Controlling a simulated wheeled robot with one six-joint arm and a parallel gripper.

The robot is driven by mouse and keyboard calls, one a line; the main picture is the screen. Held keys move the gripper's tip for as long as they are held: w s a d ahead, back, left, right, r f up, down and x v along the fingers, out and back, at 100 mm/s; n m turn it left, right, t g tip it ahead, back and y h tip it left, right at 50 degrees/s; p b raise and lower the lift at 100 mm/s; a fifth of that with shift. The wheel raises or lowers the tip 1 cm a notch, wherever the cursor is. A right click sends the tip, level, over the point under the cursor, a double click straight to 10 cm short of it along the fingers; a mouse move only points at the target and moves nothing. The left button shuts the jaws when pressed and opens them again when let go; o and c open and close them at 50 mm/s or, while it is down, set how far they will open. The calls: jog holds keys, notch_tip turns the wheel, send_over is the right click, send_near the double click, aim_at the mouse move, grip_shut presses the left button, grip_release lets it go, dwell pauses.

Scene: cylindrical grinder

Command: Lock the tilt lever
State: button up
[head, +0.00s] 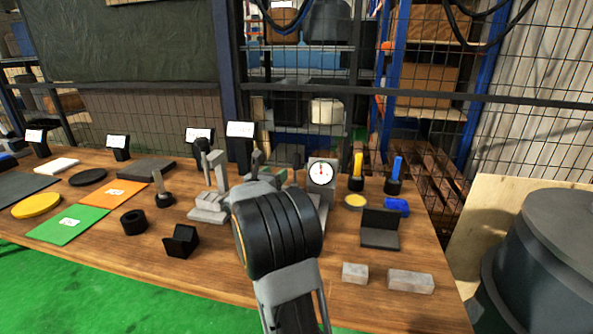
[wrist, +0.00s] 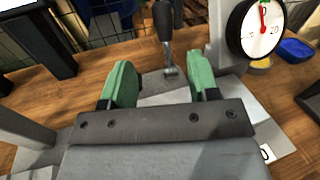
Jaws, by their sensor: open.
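A lever with a black handle (wrist: 164,18) and a metal shank (wrist: 170,60) stands on a grey metal base in the wrist view, just beyond my fingertips. I take it to be the tilt lever. My gripper (wrist: 160,82) is open, its two green-padded fingers apart with nothing between them. The lever is roughly in line with the gap, a little right of its middle, and does not appear to be touched. In the head view my arm hides most of the gripper and this part of the bench. I cannot tell whether the lever is locked.
A round dial gauge (head: 321,173) stands right of the lever; it also shows in the wrist view (wrist: 262,27). A grey fixture with an upright lever (head: 208,190) stands to the left. Black blocks, metal bars (head: 411,281) and coloured plates lie on the wooden bench (head: 330,307).

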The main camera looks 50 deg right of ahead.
aim_at(295, 161)
jog(key=x, duration=0.6)
jog(key=p+x, duration=0.1)
jog(key=x, duration=0.6)
jog(key=shift+s+d+f, duration=0.15)
jog(key=shift+d+f, duration=0.05)
jog(key=shift+d, duration=0.15)
jog(key=shift+c, duration=0.4)
grip_shut()
